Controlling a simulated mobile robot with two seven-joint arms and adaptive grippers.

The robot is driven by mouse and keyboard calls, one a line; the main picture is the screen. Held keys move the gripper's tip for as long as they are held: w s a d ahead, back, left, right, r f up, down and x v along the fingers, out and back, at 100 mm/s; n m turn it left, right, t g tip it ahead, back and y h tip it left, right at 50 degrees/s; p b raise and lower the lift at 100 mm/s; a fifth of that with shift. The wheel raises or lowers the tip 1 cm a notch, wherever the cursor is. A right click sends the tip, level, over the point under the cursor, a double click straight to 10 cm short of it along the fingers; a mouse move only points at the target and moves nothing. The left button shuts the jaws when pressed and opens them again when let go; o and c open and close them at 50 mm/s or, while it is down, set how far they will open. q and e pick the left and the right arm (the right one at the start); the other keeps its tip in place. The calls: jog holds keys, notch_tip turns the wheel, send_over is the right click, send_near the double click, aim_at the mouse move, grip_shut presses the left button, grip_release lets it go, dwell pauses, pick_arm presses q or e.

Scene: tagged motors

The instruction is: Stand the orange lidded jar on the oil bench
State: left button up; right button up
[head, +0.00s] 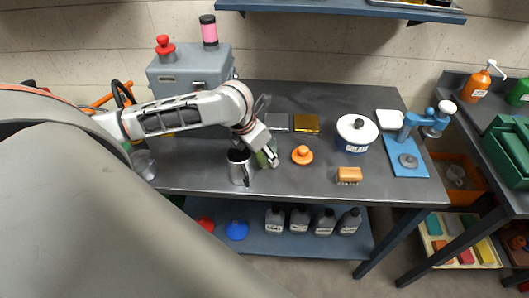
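A round orange knobbed lid (302,156) lies on the dark workbench (330,105); I cannot tell whether a jar body is under it. A greenish jar-like thing (265,158) stands just left of it, partly hidden by my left gripper (271,158). The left gripper points down at this greenish thing; whether its fingers are closed on it is hidden. An orange bottle with a pump top (475,84) stands on the right-hand bench. No bench carries a label that I can read as oil. My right gripper is not in view.
A metal mug (239,166) stands close left of the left gripper. A grey box (190,70) stands at the back left.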

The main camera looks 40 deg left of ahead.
pick_arm(q)
jog(key=o, duration=1.5)
jog(key=shift+s+r, duration=0.1)
jog(key=shift+r, duration=0.35)
jog(key=v, duration=1.1)
jog(key=shift+s+r, duration=0.1)
